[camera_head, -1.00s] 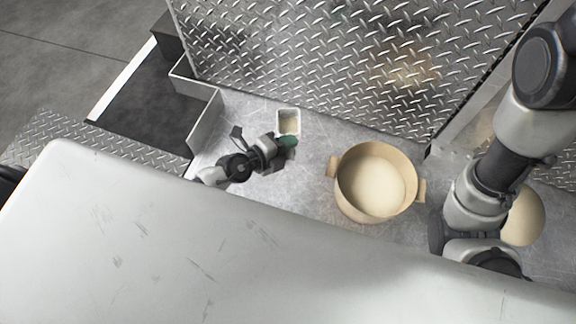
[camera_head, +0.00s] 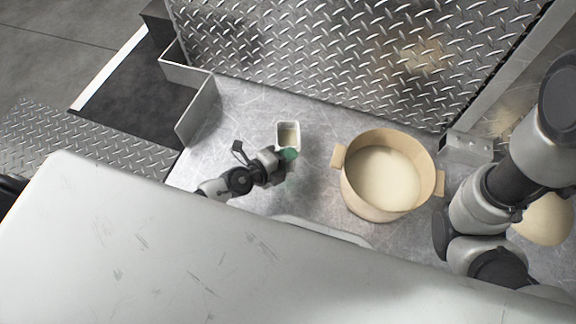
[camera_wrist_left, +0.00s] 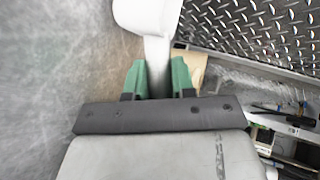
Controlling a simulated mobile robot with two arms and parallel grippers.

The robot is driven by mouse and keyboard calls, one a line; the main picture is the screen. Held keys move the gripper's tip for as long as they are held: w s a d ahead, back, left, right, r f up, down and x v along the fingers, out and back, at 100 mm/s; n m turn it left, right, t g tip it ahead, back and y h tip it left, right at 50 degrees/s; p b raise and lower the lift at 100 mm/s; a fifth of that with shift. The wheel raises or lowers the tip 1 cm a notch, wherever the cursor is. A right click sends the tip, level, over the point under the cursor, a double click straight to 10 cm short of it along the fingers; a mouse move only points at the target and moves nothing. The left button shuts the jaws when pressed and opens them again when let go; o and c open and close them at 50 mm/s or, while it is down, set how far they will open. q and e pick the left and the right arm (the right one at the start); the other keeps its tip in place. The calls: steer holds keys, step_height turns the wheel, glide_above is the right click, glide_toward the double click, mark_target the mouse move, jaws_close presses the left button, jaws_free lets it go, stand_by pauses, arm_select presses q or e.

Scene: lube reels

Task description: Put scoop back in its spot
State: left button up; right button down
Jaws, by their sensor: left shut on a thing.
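My left gripper (camera_head: 289,154) has green fingers and is shut on the handle of a white scoop. The scoop's small squarish cup (camera_head: 288,135) shows just beyond the fingertips in the head view, with something beige inside. In the left wrist view the scoop (camera_wrist_left: 156,62) stands between the green fingers (camera_wrist_left: 157,78), its white end pointing away from the gripper. It appears held above the metal counter, left of the tan pot. My right arm comes in at the right, but its gripper does not show. I cannot tell which place is the scoop's spot.
A tan two-handled pot (camera_head: 353,190) with pale contents stands on the metal counter (camera_head: 235,110). A diamond-plate wall (camera_head: 330,50) rises behind. A small metal box (camera_head: 467,148) is right of the pot, and a round beige thing (camera_head: 546,218) sits beyond my right arm.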

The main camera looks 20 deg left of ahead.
arm_select(q)
steer(key=shift+f+b, duration=1.25)
steer(key=shift+f, duration=0.35)
steer(key=shift+f, duration=0.2)
steer(key=o, duration=0.9)
steer(key=shift+r, duration=0.1)
